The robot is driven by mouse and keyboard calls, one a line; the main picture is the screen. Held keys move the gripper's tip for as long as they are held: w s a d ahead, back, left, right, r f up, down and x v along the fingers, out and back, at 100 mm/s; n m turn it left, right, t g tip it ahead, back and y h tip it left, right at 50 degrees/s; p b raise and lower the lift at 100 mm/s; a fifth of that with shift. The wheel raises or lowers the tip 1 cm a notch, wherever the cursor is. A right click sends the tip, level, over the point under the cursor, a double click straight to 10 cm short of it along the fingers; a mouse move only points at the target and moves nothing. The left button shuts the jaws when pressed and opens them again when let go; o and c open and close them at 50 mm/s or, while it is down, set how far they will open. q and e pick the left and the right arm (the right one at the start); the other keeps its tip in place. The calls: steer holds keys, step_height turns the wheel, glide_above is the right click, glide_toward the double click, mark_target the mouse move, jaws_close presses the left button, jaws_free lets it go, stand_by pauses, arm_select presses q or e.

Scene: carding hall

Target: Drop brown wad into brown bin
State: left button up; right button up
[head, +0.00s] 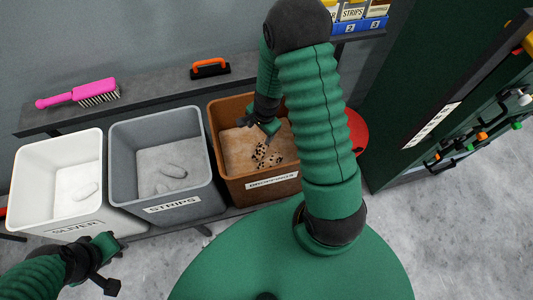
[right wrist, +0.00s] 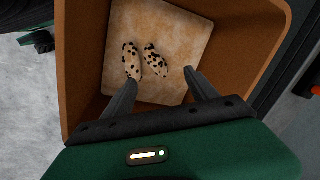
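The brown bin (head: 262,186) stands at the right end of a row of three bins, with a partly hidden label on its front. Two pale wads with dark spots, one (head: 260,152) beside the other (head: 274,159), lie on the brown fill inside it. In the right wrist view the left wad (right wrist: 131,60) and the right wad (right wrist: 156,61) lie apart from the fingers. My right gripper (right wrist: 160,92) is over the bin, fingers spread, with nothing between them. My left gripper (head: 112,268) is low at the left, in front of the white bin; its finger gap is unclear.
A grey bin (head: 180,202) labelled STRIPS and a white bin (head: 60,218) stand to the left, holding pale pieces. A pink brush (head: 78,94) and an orange-handled tool (head: 210,69) lie on the shelf behind. A green cabinet (head: 420,90) stands at the right.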

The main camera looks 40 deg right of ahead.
arm_select(q)
steer(key=r+p, duration=0.1)
steer(key=d+r+p, duration=0.1)
steer(key=r+p, duration=0.2)
steer(key=shift+d+r, duration=0.25)
steer(key=shift+r, duration=0.05)
arm_select(e)
step_height(320, 180, up, 16)
steer(key=s+d, duration=0.1)
steer(key=s, duration=0.1)
steer(key=shift+s+d, duration=0.15)
steer(key=shift+s, duration=0.15)
arm_select(q)
steer(key=shift+a, duration=0.15)
arm_select(e)
steer(key=shift+a+r, duration=0.1)
steer(key=shift+a, duration=0.1)
